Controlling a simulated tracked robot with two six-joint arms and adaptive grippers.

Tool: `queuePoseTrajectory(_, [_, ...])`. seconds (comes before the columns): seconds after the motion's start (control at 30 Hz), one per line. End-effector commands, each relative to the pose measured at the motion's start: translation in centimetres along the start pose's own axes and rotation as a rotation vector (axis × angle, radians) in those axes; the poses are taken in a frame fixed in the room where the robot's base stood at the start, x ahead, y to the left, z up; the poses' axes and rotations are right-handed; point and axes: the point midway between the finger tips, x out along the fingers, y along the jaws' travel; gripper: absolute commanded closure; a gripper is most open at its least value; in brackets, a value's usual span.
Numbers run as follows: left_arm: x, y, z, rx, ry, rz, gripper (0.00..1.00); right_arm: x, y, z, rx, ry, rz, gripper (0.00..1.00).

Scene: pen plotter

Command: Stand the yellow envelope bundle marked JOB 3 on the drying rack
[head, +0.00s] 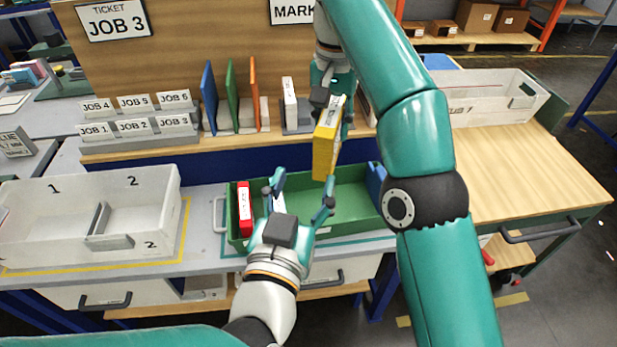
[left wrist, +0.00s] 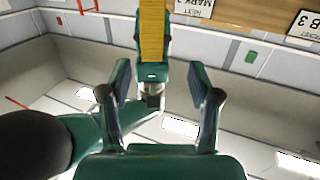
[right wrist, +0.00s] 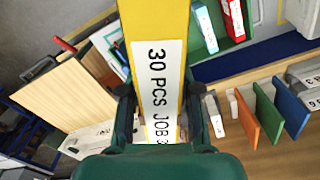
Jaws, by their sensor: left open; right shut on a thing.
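The yellow envelope bundle (head: 325,153) is held upright in the air above the back of the green bin (head: 345,200). Its white label reads "30 PCS JOB 3" in the right wrist view (right wrist: 160,90). My right gripper (head: 338,102) is shut on the bundle's upper part; the bundle also shows in the left wrist view (left wrist: 152,30). My left gripper (head: 302,194) is open and empty over the green bin, below and apart from the bundle. Upright blue (head: 209,97), green (head: 232,95) and orange (head: 253,93) plates stand on the back shelf; I cannot tell whether they form the drying rack.
A red bundle (head: 244,208) stands at the green bin's left end, a blue one (head: 375,182) at its right. A white-faced item (head: 290,103) stands in a grey holder on the shelf. A divided white bin (head: 65,245) is left. The right wooden top (head: 530,165) has free room.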

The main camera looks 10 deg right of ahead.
Motion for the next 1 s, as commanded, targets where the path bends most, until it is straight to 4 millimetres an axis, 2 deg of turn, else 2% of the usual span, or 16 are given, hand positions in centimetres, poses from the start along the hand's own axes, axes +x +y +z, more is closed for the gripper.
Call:
queuePoseTrajectory(0.13, [0.5,0.8,-0.2,0.003,0.005,0.017,0.38,0.0,0.0,0.0,0.0,0.001,-0.001,1.0])
queuePoseTrajectory(0.27, [2.1,0.7,-0.1,0.002,0.004,0.014,0.38,-0.1,0.0,0.0,0.0,0.001,-0.001,1.0])
queuePoseTrajectory(0.7, [9.6,0.8,-0.1,0.002,0.004,0.014,0.38,-0.1,0.0,0.0,0.0,0.001,-0.001,1.0])
queuePoseTrajectory(0.83, [11.0,0.9,-0.2,0.002,0.003,0.016,0.38,-0.1,0.0,0.0,0.0,0.001,-0.001,1.0])
queuePoseTrajectory(1.0, [11.8,0.9,-0.2,0.003,0.004,0.016,0.38,-0.1,0.0,0.0,0.0,0.001,-0.001,1.0])
